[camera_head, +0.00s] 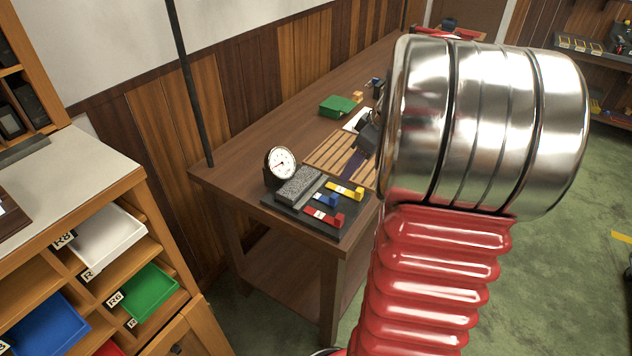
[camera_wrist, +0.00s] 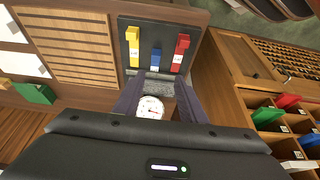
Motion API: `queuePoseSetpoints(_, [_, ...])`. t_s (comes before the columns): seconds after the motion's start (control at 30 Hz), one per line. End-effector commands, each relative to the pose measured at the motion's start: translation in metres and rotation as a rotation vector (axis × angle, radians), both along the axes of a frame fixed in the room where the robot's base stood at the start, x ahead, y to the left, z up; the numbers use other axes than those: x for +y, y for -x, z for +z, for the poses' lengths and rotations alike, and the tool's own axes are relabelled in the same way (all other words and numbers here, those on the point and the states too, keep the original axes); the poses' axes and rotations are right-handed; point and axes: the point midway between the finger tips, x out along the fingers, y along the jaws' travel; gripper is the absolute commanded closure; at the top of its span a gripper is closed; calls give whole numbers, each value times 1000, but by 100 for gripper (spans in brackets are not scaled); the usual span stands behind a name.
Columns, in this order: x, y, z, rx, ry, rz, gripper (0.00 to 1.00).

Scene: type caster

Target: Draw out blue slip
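The blue slip (camera_head: 328,200) sits in the dark fixture (camera_head: 290,213) at the table's near end, between a yellow slip (camera_head: 345,191) and a red slip (camera_head: 324,217). In the wrist view the blue slip (camera_wrist: 156,58) is in the middle and looks shorter than its neighbours. My gripper (camera_wrist: 160,80) is open and empty, its two fingers apart and pointing towards the fixture, with the blue slip between and beyond their tips in the picture. In the head view my arm hides part of the table, and the gripper is only partly seen.
A round dial gauge (camera_head: 281,162) and a grey textured block (camera_head: 299,185) stand by the slips. A slatted wooden board (camera_head: 327,152) and a green block (camera_head: 337,106) lie farther along the table. A cabinet with coloured trays (camera_head: 148,290) stands at left.

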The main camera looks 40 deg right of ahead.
Motion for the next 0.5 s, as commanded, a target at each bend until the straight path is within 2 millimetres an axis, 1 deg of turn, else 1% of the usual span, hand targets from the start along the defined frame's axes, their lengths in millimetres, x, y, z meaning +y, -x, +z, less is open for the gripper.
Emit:
queuePoseSetpoints(0.03, [-8, 2, -2, -3, -1, 1, 62])
queuePoseSetpoints(0.13, [-13, 2, -5, -7, -1, 9, 62])
queuePoseSetpoints(0.5, [-13, 2, -6, -7, 0, 10, 62])
